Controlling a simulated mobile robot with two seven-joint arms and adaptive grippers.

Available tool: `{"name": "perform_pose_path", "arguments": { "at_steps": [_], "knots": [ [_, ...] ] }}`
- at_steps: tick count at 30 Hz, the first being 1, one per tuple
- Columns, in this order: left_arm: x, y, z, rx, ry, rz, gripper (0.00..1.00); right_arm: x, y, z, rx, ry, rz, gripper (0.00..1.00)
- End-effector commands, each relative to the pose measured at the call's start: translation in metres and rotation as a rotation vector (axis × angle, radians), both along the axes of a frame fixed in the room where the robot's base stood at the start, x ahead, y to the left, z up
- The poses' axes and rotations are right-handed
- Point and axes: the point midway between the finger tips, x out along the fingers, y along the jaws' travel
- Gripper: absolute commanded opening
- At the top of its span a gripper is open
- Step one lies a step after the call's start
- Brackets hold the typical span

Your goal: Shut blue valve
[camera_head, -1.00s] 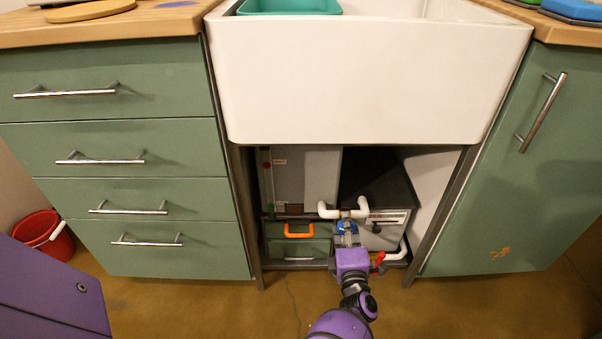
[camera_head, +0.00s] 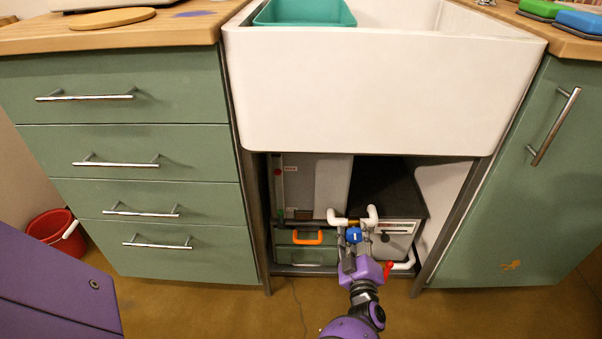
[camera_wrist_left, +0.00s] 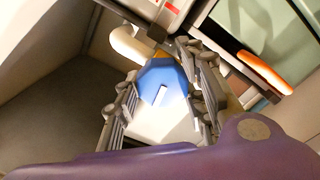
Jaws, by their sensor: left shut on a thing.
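The blue valve (camera_head: 354,235) sits on the white pipe (camera_head: 371,217) inside the open space under the sink. My left gripper (camera_head: 353,240) reaches in from below, with its fingers on both sides of the blue handle, shut on it. In the left wrist view the blue handle (camera_wrist_left: 163,88), with a white mark on its face, lies between the two fingers (camera_wrist_left: 158,80). White pipe and a brass-coloured part show behind it. The fingers and handle hide most of the valve body. My right gripper is not in view.
A red valve handle (camera_head: 389,267) is low at the right, close to my left wrist. A grey box (camera_head: 318,180) and a green case with an orange handle (camera_head: 307,238) stand left of the pipe. The white sink (camera_head: 370,90) overhangs the opening. Cabinet posts bound both sides.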

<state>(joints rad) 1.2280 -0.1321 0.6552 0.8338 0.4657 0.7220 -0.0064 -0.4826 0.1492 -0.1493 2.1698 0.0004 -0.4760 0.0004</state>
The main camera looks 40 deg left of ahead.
Motion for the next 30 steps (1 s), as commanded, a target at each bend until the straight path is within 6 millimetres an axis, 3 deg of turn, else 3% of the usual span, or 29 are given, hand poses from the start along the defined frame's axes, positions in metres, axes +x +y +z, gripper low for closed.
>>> {"name": "perform_pose_path", "arguments": {
  "at_steps": [13, 28, 29, 30],
  "knots": [
    [0.005, -0.002, 0.005, 0.150, 0.092, -0.002, 0.12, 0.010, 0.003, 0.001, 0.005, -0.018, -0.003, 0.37],
    [0.005, -0.002, 0.005, 0.162, 0.102, -0.004, 0.12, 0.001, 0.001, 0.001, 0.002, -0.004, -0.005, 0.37],
    [0.005, -0.002, 0.005, 0.162, 0.102, -0.004, 0.40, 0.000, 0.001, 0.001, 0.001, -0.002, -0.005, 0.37],
    [0.005, -0.002, 0.005, 0.162, 0.102, -0.004, 0.46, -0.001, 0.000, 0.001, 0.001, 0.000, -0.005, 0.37]
  ]
}}
